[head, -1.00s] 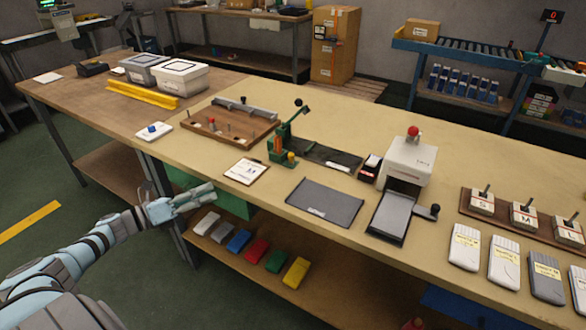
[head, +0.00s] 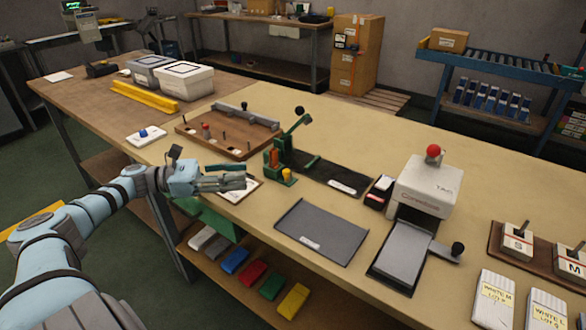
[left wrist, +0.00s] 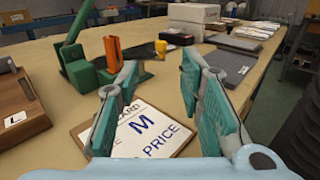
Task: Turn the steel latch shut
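I cannot make out for certain which part is the steel latch. A grey metal bar (head: 246,117) lies along the back of a wooden board (head: 229,147) with pegs and a red knob. A green lever tool (head: 280,155) stands right of that board, its arm raised. My left gripper (head: 238,176) hovers above a price card on a clipboard (head: 240,194), in front of the green tool. In the left wrist view its two teal fingers (left wrist: 160,62) are apart with nothing between them, and the card (left wrist: 150,125) shows below. My right gripper is not in view.
A dark grey mat (head: 322,232) lies in front. Colored packs (head: 252,273) lie on the shelf below. The tabletop behind the press is clear.

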